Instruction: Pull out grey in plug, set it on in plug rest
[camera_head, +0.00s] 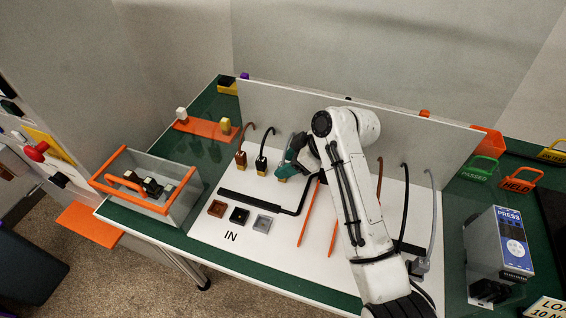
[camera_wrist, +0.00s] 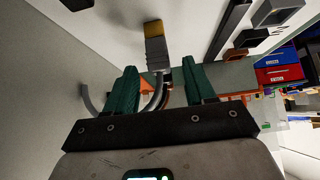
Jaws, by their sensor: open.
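The grey in plug (camera_wrist: 155,50) stands on the white board with a yellow part (camera_wrist: 152,27) at its board end. A grey cable curves from its other end. My gripper (camera_wrist: 160,66) is open, its two green fingers on either side of the plug's line. I cannot tell whether they touch it. In the head view my gripper (camera_head: 290,168) covers most of the plug, with a little yellow showing below. The grey in plug rest (camera_head: 262,222) is a square grey holder near the "IN" label, nearer the front, and looks empty.
The brown plug (camera_head: 241,158) and black plug (camera_head: 261,165) stand left of my gripper. Brown (camera_head: 217,208) and black (camera_head: 239,215) rests adjoin the grey one. A black bar (camera_head: 250,200) lies between plugs and rests. An upright grey panel (camera_head: 290,115) stands behind.

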